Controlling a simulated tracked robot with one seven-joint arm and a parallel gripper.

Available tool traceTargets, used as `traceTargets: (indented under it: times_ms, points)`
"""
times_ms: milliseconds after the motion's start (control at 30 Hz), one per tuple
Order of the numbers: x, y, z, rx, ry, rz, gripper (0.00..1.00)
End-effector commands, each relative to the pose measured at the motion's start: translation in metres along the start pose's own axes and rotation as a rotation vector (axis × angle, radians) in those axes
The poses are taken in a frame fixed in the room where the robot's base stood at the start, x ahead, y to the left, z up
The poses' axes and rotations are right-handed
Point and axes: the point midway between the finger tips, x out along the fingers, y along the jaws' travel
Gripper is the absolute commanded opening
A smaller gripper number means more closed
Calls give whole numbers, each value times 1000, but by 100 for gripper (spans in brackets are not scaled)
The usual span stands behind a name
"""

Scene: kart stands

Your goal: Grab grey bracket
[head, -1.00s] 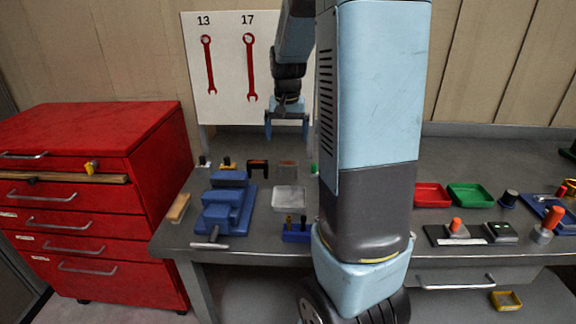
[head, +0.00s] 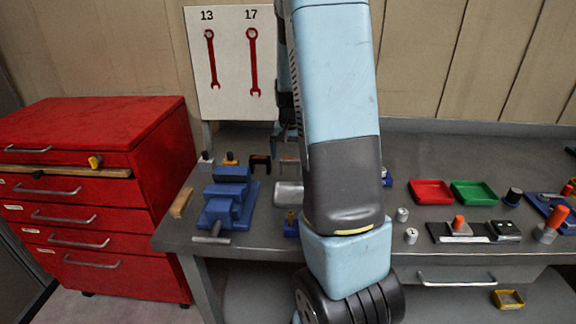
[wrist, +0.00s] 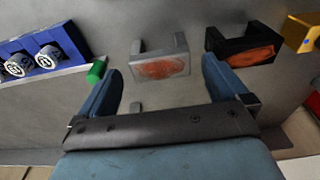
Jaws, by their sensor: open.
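The grey bracket (wrist: 148,68) lies on the grey bench top in the wrist view, with an orange oval patch on its face and two short arms pointing away. My gripper (wrist: 162,72) is open, with its two blue fingers spread to the left and right below the bracket in the picture. Nothing is held between the fingers. The bracket looks roughly centred between them and apart from both.
A black bracket (wrist: 241,50) stands close to the right finger, and a yellow one (wrist: 302,33) beyond it. A green piece (wrist: 97,70) is beside the left finger, near a blue holder (wrist: 38,48). A blue vise (head: 230,197) stands on the bench (head: 345,240).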

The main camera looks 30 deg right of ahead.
Motion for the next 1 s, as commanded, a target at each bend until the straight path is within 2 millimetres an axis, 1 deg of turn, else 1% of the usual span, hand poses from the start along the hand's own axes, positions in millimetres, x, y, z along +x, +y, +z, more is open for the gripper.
traceTargets:
  times_ms: [200, 333, 467, 667, 1000]
  points:
    - [29, -1, -2, 1, -3, 2, 100]
    - [42, -1, -2, 1, -1, 1, 100]
    - [48, -2, -2, 1, 0, 0, 100]
    - [48, -2, -2, 0, 1, 0, 100]
    - [48, -2, -2, 0, 1, 0, 68]
